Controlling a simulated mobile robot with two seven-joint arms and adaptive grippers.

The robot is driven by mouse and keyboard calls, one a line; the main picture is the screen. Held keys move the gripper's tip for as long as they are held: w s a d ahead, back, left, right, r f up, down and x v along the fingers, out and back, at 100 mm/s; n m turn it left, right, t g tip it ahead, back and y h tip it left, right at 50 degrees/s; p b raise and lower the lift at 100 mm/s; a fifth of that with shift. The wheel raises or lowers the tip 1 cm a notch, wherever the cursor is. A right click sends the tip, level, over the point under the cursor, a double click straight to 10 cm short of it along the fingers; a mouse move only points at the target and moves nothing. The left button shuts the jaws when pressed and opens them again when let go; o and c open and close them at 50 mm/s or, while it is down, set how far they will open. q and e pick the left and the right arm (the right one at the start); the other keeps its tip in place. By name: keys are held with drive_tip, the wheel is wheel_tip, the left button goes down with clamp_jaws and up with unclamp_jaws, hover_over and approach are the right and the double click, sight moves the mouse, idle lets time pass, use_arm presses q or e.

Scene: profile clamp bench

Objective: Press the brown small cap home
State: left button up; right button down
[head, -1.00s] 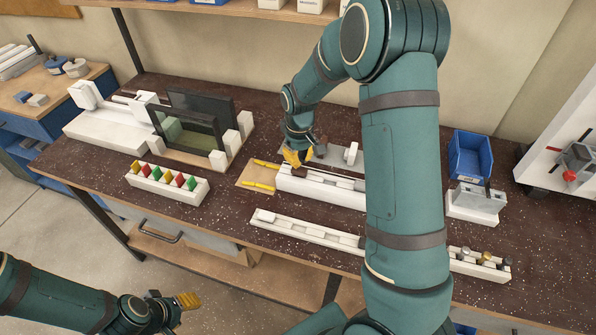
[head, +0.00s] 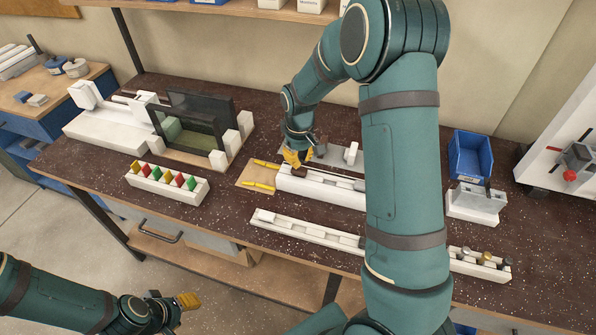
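My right gripper (head: 295,158), with yellow fingertips, points down at the left end of a white profile block (head: 325,188) in the middle of the bench. Its fingers look close together, but the view does not show whether they are shut or hold anything. I cannot pick out the brown small cap for certain; a small brownish piece (head: 322,142) shows just right of the gripper. Several small caps, brown and dark ones among them, stand in the right end of the long front rail (head: 305,233). My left gripper (head: 189,301) is off the bench's front edge, its finger gap unclear.
Yellow pins lie on a wooden plate (head: 247,181) left of the block. A white rack of coloured pieces (head: 168,190) and a dark-framed fixture (head: 205,122) stand to the left. A blue bin (head: 470,157) and a grey-white block (head: 475,204) stand right. My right arm hides part of the bench.

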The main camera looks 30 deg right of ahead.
sight(299, 169)
drive_tip(key=shift+f+b, duration=0.3)
drive_tip(key=shift+f, duration=0.25)
drive_tip(key=shift+f+b, duration=0.9)
drive_tip(key=shift+f, duration=0.4)
idle(1.1)
drive_tip(key=shift+r+p, duration=2.6)
drive_tip(key=shift+r, duration=1)
